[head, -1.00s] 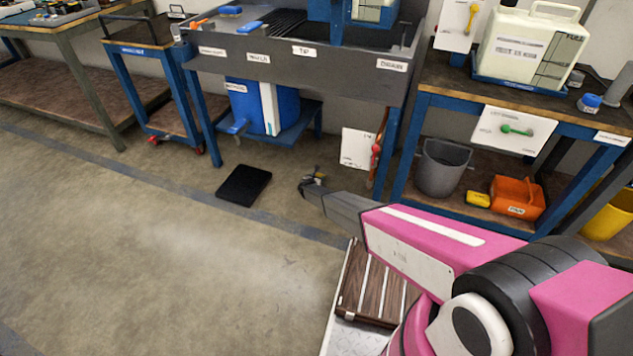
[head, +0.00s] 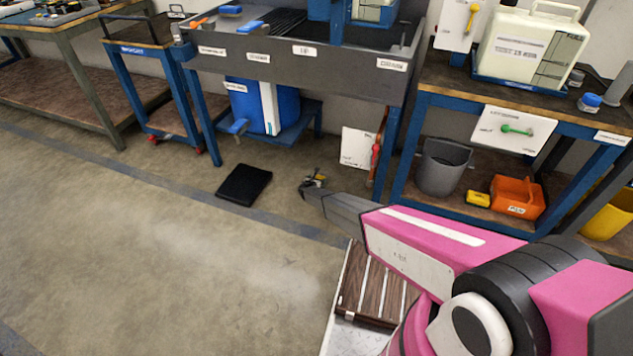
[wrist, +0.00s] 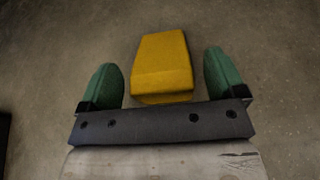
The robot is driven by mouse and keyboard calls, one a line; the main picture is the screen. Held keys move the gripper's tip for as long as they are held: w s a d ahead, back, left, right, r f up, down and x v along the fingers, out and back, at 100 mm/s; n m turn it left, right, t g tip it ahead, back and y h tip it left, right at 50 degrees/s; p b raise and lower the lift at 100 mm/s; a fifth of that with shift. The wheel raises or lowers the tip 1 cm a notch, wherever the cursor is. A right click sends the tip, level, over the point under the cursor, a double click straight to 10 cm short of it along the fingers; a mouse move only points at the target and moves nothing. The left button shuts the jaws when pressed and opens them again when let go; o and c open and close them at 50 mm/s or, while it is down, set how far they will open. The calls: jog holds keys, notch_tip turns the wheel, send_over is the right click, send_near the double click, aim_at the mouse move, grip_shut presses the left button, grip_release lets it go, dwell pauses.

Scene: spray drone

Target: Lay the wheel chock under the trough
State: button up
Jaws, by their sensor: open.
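The wheel chock is a yellow wedge (wrist: 163,66) on the concrete floor. In the wrist view it lies between the two green fingertips of my gripper (wrist: 164,80), with a gap on each side. My gripper is open. In the head view my gripper (head: 312,184) is low near the floor, in front of the trough stand, and only a small bit of yellow shows by it. The trough (head: 280,70) is a long dark grey basin on blue legs, behind and above my gripper. Its underside is hidden.
A black mat (head: 244,185) lies on the floor left of my gripper. A blue container (head: 285,107) stands on the trough's low shelf. A grey bucket (head: 442,168) and an orange box (head: 517,197) sit under the right bench. The floor at front left is clear.

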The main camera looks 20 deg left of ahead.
jog(key=v, duration=1.2)
jog(key=shift+r, duration=0.1)
